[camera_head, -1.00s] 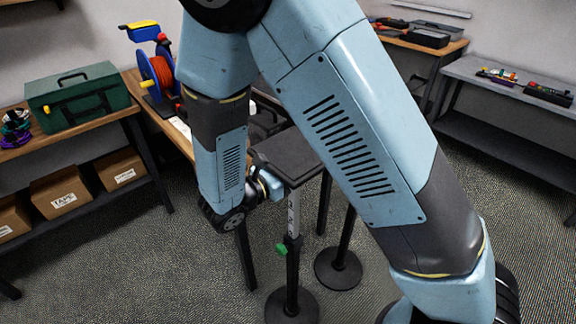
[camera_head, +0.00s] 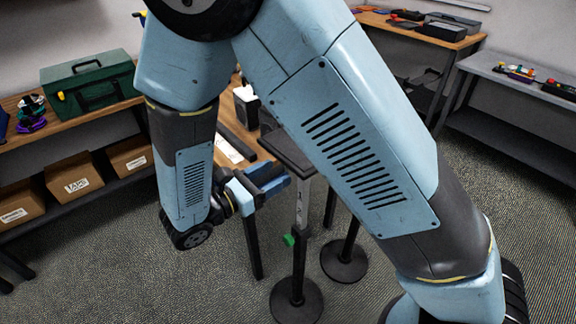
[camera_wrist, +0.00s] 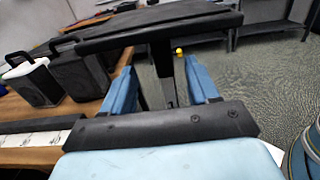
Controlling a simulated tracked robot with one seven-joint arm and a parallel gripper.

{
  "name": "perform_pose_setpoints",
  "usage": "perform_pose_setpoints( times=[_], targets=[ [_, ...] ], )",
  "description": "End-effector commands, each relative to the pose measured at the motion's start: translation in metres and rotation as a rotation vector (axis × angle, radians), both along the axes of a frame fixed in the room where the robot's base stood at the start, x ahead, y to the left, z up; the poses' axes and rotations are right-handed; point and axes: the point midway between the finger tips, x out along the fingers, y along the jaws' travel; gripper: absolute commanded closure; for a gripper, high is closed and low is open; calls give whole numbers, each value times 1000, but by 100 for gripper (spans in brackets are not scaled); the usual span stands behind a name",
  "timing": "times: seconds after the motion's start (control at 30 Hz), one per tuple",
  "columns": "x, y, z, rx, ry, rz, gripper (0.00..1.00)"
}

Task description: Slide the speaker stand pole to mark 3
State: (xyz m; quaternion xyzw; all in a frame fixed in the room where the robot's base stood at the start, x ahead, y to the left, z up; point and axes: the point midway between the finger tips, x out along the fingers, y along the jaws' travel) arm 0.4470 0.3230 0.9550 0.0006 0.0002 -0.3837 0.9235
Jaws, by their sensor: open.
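The speaker stand in the head view has a flat black top plate (camera_head: 286,150), a silver upper pole (camera_head: 302,205) with dark marks, a green knob (camera_head: 288,240) and a round black base (camera_head: 297,301). The mark numbers are too small to read. My gripper (camera_head: 284,182) is open, just left of the upper pole and below the plate. In the wrist view, the pole (camera_wrist: 164,75) shows between my two blue fingers, under the plate (camera_wrist: 150,28). I cannot tell whether it is within their reach. The fingers do not appear to touch it.
A second black stand base (camera_head: 344,262) is behind to the right. A green toolbox (camera_head: 90,82) is on the left bench.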

Motion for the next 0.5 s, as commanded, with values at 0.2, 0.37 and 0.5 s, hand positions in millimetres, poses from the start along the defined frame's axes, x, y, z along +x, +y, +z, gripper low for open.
perform_pose_setpoints(
  times=[0.2,0.37,0.5],
  targets=[
    [-17,18,0,0,0,1,40],
    [-22,22,0,-1,0,-1,40],
    [-22,22,0,-1,0,-1,40]
  ],
)
